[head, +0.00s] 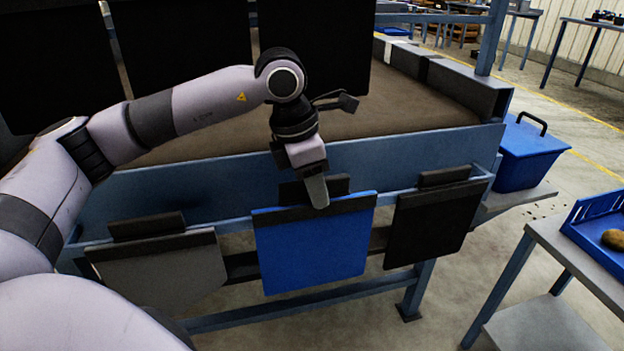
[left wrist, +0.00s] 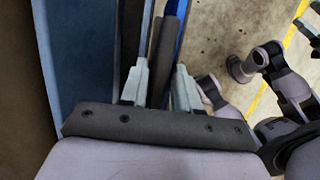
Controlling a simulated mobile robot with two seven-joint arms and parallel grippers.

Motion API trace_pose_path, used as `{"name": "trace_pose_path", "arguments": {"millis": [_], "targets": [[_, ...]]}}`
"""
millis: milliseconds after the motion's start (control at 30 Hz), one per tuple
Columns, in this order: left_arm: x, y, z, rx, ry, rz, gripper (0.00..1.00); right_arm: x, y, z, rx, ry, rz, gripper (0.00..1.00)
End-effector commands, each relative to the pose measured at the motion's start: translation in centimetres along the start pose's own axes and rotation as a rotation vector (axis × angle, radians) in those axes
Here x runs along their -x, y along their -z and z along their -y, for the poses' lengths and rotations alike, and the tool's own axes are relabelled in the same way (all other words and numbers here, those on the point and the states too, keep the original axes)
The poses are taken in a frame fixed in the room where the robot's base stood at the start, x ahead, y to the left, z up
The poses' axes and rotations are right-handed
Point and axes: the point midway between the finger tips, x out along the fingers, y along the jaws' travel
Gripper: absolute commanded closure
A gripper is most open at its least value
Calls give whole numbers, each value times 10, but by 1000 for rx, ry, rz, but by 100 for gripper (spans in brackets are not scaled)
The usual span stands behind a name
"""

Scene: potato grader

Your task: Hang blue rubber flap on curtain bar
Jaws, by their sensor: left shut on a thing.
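The blue rubber flap (head: 312,248) hangs upright, with a dark strip along its top, in the middle of a rack on the machine's near side. My left gripper (head: 318,192) reaches down to the flap's top edge and is shut on its dark upper grip. In the left wrist view the fingers (left wrist: 160,88) stand either side of this dark grip (left wrist: 163,50), and a thin blue edge of the flap (left wrist: 183,42) shows beside it. The curtain bar is not visible; black curtain flaps (head: 190,50) hang down from above the head view. My right gripper is not visible.
A grey flap (head: 165,272) hangs left of the blue one and a black flap (head: 432,222) right of it. Behind is the machine's blue side panel (head: 400,160) and brown bed (head: 410,105). A blue bin (head: 528,155) and a table (head: 575,255) stand at right.

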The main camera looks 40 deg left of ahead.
Motion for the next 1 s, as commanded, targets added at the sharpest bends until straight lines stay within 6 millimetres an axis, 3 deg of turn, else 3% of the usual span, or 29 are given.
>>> {"name": "trace_pose_path", "arguments": {"millis": [1000], "targets": [[0, -1, 74, -1, 0, 2, 100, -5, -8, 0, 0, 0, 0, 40]]}}
